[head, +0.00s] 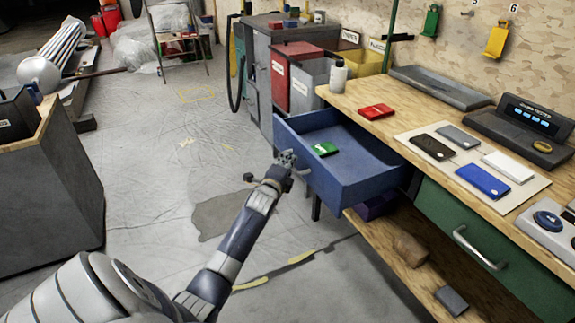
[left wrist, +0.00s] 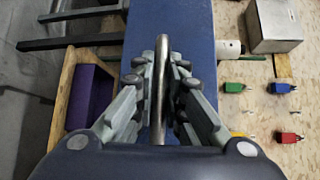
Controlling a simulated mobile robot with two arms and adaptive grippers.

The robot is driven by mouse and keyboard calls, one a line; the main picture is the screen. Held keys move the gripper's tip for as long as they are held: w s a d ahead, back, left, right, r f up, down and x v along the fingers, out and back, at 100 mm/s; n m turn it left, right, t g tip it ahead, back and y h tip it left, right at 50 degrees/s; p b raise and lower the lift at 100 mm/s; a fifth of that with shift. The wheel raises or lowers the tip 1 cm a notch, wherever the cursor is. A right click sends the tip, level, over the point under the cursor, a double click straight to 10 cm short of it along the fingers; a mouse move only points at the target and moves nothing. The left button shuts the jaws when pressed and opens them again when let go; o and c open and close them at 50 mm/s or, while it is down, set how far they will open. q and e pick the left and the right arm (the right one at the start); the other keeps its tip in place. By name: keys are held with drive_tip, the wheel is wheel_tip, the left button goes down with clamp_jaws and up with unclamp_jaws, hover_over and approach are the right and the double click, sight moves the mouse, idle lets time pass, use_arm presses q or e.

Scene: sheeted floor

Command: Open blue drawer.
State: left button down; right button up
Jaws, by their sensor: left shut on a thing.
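The blue drawer (head: 350,178) is pulled well out from under the wooden workbench, and its inside shows. A small green box (head: 325,149) lies in it near the front. My left gripper (head: 287,160) is at the drawer's front face. In the left wrist view my left gripper (left wrist: 161,85) has its fingers on both sides of the metal bar handle (left wrist: 162,60), shut on it. The blue drawer front (left wrist: 200,35) stands behind the handle there. My right gripper is not in view.
A green drawer (head: 490,245) with a metal handle is closed to the right. The workbench top (head: 375,95) holds a red box (head: 376,111), a white bottle (head: 338,76) and several flat devices. A lower shelf (head: 420,262) lies below. Floor left of the drawer is clear.

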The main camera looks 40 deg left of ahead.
use_arm(q)
drive_tip(key=shift+w, duration=0.1)
drive_tip(key=c, duration=1.9)
unclamp_jaws()
drive_tip(key=v, duration=1.2)
drive_tip(key=shift+f, duration=0.1)
